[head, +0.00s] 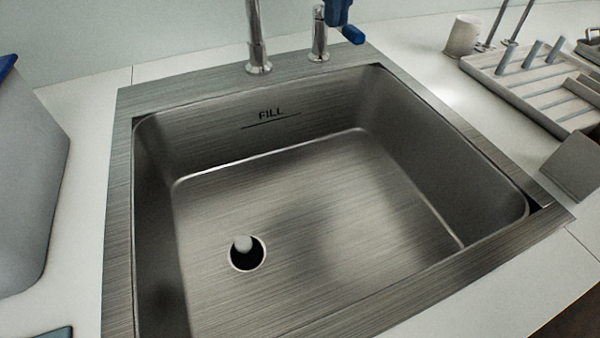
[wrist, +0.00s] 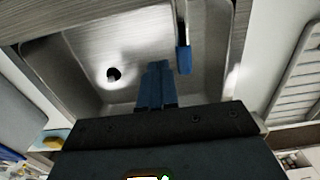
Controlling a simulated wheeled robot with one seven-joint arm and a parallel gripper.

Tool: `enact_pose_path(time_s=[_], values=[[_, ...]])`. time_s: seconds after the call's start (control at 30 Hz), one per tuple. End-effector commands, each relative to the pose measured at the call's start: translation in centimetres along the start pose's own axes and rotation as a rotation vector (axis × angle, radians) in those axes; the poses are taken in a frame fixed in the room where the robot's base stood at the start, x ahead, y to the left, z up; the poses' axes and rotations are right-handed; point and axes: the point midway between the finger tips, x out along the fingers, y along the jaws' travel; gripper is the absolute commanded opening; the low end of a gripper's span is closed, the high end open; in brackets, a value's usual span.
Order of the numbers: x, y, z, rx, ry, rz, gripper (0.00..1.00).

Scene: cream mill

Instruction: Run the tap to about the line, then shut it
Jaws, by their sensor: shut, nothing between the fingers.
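The steel sink (head: 300,205) looks empty, with a FILL mark and line (head: 270,117) on its back wall. The spout (head: 257,45) rises behind it, and I see no water falling. The tap post (head: 319,38) stands right of the spout; its lever has a blue grip (head: 354,35), also in the wrist view (wrist: 184,60). My gripper's blue fingers (wrist: 156,70) are shut and empty, left of the grip in the wrist view. In the head view, a blue piece by the post looks like my fingertips (head: 338,12). I cannot tell whether they touch the lever.
A pale round-topped piece (head: 243,243) stands in the dark drain hole (head: 252,262). A grey bin (head: 28,180) stands at left. A sponge (wrist: 52,138) shows at lower left in the wrist view.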

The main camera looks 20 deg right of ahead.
Motion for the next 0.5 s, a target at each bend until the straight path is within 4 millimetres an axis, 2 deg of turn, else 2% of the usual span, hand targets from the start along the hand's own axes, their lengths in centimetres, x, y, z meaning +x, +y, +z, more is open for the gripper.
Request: enact_pose_path(time_s=[0.5], values=[[2.2, 0.0, 0.0, 0.000, 0.000, -0.001, 0.00]])
